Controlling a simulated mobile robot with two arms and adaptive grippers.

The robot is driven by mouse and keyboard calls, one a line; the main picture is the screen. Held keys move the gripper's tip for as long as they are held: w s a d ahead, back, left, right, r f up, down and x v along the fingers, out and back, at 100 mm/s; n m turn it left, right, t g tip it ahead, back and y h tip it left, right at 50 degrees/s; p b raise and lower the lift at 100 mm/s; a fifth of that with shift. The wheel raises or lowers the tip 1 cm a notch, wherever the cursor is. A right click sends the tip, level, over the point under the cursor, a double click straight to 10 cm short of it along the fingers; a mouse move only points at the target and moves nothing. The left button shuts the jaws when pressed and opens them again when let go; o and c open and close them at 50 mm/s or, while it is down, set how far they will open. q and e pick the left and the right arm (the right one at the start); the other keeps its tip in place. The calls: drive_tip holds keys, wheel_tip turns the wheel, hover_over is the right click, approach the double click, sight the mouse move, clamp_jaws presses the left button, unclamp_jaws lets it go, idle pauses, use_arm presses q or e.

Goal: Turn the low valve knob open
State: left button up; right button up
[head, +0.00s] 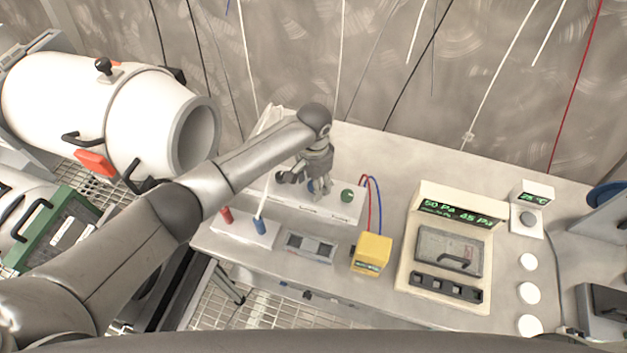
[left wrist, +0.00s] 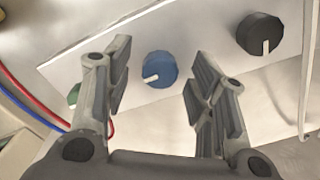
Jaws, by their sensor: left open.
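A white panel (head: 300,208) on the bench carries a row of three knobs. Its labels are too small to read, so I cannot tell which knob is the low valve. In the left wrist view a blue knob (left wrist: 160,69) lies between my open fingers, its white mark pointing to the lower left. A black knob (left wrist: 260,34) is to the right, its mark pointing down. A green knob (head: 347,195) is at the panel's right end and partly hidden in the left wrist view (left wrist: 74,95). My left gripper (head: 320,187) is open over the middle knob; contact cannot be told.
Red and blue cables (head: 372,190) run beside the green knob to a yellow box (head: 371,254). A white block with red and blue handles (head: 245,229) sits in front. A gauge unit (head: 451,250) stands to the right. A large white cylinder (head: 110,110) is at left.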

use_arm(q)
drive_tip(key=shift+r, duration=0.1)
wheel_tip(320, 180, up, 12)
idle(0.4)
idle(0.4)
